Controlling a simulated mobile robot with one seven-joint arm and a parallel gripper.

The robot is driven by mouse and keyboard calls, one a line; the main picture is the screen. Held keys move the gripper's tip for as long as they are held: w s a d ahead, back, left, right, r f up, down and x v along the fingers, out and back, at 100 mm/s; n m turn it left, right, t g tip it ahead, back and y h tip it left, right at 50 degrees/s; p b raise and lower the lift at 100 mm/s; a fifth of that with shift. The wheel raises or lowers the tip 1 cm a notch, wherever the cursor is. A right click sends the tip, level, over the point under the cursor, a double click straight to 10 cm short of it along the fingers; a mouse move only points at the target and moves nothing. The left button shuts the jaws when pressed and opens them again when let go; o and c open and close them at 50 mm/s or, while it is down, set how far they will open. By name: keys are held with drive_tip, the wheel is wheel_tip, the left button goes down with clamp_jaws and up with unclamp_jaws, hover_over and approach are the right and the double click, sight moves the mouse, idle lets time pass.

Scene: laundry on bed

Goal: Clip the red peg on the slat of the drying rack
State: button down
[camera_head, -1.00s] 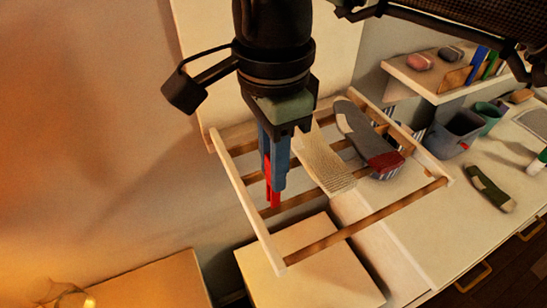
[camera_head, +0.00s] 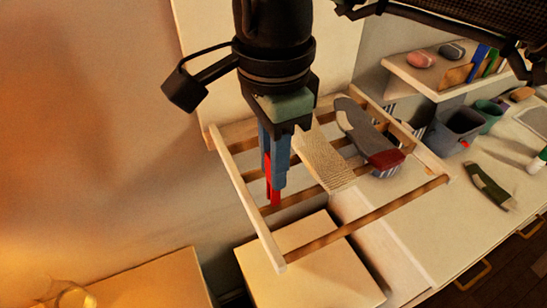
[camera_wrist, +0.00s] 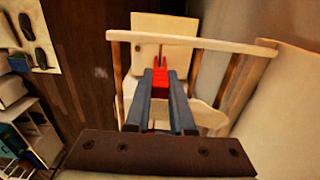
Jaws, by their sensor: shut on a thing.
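The red peg (camera_head: 275,192) is held between the blue-grey fingers of my gripper (camera_head: 274,172), pointing down. In the wrist view the peg (camera_wrist: 159,68) shows between the two fingertips (camera_wrist: 160,85), with its two prongs pointing away from my gripper. The drying rack (camera_head: 243,197) has a pale wooden frame and several brown slats. The peg's lower end overlaps a slat (camera_head: 300,198) in the head view, near the rack's left side. I cannot tell whether the prongs are around the slat or only in front of it.
A cream cloth (camera_head: 322,160) and a grey sock with a red end (camera_head: 384,158) hang on the rack to the right. A pale box (camera_head: 310,265) stands below. A shelf (camera_head: 440,90), bins (camera_head: 458,130) and a green sock (camera_head: 489,186) are farther right.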

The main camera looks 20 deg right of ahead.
drive_tip(key=shift+f+b, duration=2.15)
drive_tip(key=shift+f, duration=0.65)
drive_tip(key=c, duration=0.7)
unclamp_jaws()
drive_tip(key=shift+r, duration=0.15)
wheel_tip(320, 180, up, 13)
drive_tip(key=p, duration=0.9)
drive_tip(key=shift+p, duration=0.3)
